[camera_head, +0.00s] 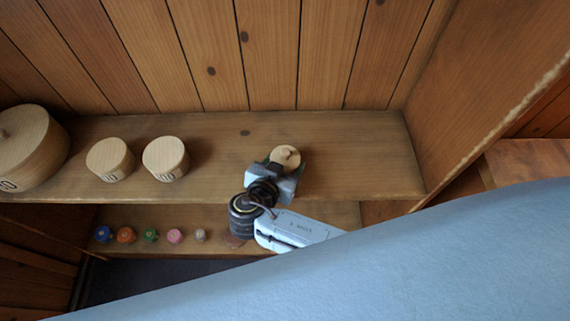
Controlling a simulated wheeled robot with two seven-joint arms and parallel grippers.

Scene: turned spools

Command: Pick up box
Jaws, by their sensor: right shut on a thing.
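A small round wooden box (285,155) with a knob on its lid stands toward the right part of the upper wooden shelf (360,155). My right gripper (278,169) reaches in from the front and is shut on this box. The gripper and wrist hide the near side of the box. Whether the box is lifted off the shelf cannot be told. My left gripper is not in view.
Two round wooden boxes, one (110,159) beside another (166,158), stand left on the upper shelf. A larger lidded box (28,150) is at the far left. Several small coloured spools, one green (150,235), line the lower shelf. A side wall (490,80) bounds the right.

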